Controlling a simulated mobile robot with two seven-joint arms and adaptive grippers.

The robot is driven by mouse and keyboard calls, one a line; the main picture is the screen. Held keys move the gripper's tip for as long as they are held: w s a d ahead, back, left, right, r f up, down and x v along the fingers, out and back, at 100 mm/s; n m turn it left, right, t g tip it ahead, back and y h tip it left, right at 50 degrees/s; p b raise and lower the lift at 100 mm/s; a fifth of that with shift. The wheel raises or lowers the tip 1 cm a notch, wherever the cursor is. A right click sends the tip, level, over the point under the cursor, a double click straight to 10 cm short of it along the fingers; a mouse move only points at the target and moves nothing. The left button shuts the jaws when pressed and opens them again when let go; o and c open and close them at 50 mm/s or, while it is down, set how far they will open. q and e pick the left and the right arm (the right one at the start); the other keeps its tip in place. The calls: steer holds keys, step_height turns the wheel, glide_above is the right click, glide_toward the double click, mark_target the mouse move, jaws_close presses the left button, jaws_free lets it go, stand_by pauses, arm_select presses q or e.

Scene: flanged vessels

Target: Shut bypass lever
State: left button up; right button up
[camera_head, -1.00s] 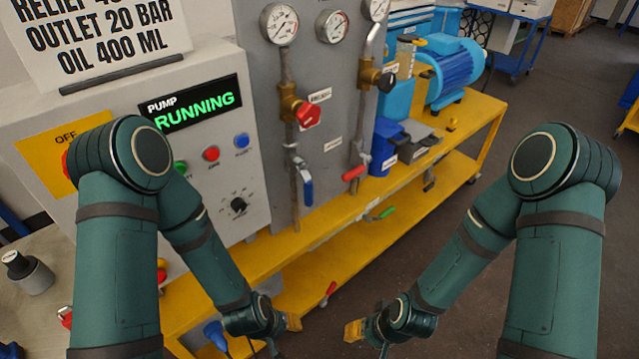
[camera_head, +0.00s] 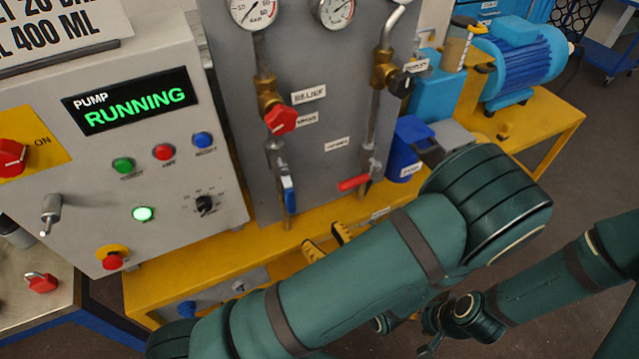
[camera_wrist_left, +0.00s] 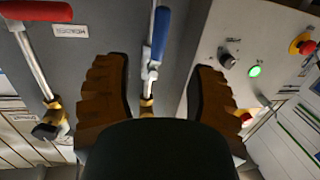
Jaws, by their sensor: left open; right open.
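A blue-handled lever (camera_head: 289,195) hangs straight down along the left pipe of the grey panel. A red-handled lever (camera_head: 353,183) on the right pipe points sideways to the left. The small labels are too blurred to tell surely which is the bypass lever. My left gripper (camera_head: 326,244) is open and empty just below and right of the blue lever. In the left wrist view, the blue handle (camera_wrist_left: 160,35) lies beyond and between the spread fingers of the left gripper (camera_wrist_left: 158,95), apart from them. My right gripper (camera_head: 432,328) is low at the front, partly hidden, apart from both levers.
A red relief knob (camera_head: 281,119) sits above the blue lever. The control box (camera_head: 100,150) with its "PUMP RUNNING" display stands left. A blue container (camera_head: 408,146) and a blue motor (camera_head: 522,58) stand right on the yellow bench (camera_head: 195,268). My arm covers the bench front.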

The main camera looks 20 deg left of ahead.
mark_target(293, 201)
arm_select(q)
steer(key=shift+n+y, duration=0.3)
steer(key=shift+y, duration=0.2)
steer(key=x, duration=0.8)
steer(key=r+b+x, duration=0.1)
steer(key=x, duration=0.4)
steer(key=shift+w, duration=0.2)
jaws_close()
